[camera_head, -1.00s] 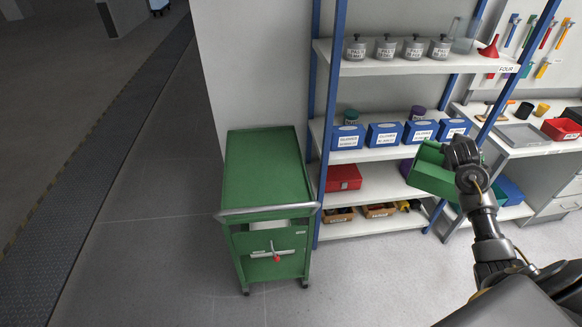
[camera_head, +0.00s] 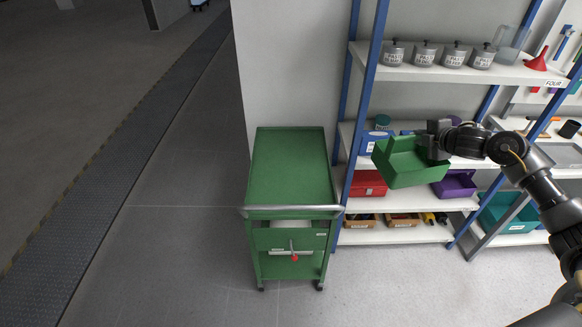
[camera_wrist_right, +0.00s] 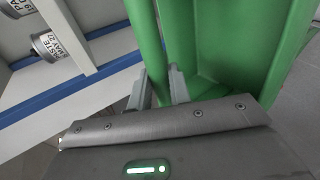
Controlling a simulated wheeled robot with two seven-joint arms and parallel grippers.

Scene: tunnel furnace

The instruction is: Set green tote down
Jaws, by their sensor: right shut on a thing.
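The green tote (camera_head: 405,172) hangs in the air in front of the shelf rack, tilted, in the head view. My right gripper (camera_head: 434,148) is shut on its wall at the right side. In the right wrist view the tote (camera_wrist_right: 215,50) fills the upper right, with its rim between the two fingers of the gripper (camera_wrist_right: 160,88). My left gripper is not in view. A green trolley (camera_head: 290,170) stands left of the tote, its flat top empty.
The shelf rack (camera_head: 420,205) behind the tote holds a red box (camera_head: 368,184), a purple bin (camera_head: 456,184), orange-brown trays (camera_head: 404,220) and grey canisters (camera_head: 424,54). A teal bin (camera_head: 508,212) sits at right. The floor (camera_head: 170,240) left of the trolley is clear.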

